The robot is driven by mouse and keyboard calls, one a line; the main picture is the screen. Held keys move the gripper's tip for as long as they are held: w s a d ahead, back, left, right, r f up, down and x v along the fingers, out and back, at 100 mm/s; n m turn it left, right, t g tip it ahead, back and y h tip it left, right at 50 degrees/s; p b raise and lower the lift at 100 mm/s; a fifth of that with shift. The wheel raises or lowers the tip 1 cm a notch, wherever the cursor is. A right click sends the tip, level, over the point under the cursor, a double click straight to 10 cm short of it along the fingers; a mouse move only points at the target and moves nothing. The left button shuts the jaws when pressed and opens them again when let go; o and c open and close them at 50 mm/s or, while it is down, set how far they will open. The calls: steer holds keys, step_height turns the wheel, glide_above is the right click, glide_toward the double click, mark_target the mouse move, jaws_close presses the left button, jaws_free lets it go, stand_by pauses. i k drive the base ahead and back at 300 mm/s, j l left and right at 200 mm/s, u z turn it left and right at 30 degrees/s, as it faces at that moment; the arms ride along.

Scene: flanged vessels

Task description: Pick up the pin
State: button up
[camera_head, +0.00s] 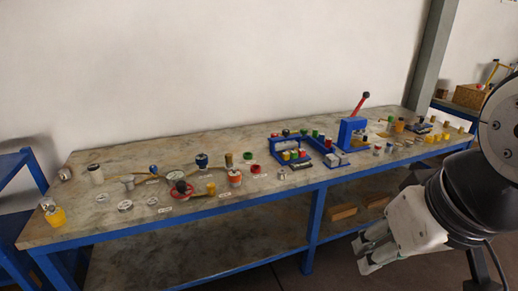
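I cannot single out the pin for certain among the many small parts on the workbench (230,222); each is only a few pixels wide from here. My gripper (362,255) is at the lower right, in front of the bench's front edge and apart from everything on it. Its two pale fingers point left with a gap between them, and I see nothing held there. The black wrist and arm behind it fill the right edge of the view.
A blue press with a red lever (360,104) and a blue rack (291,151) stand right of centre. Blue legs (313,228) and a lower shelf are below. Some bare bench shows along the front.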

mark_target(315, 131)
steer(key=i+l+u, duration=0.15)
steer(key=i+l, duration=2.35)
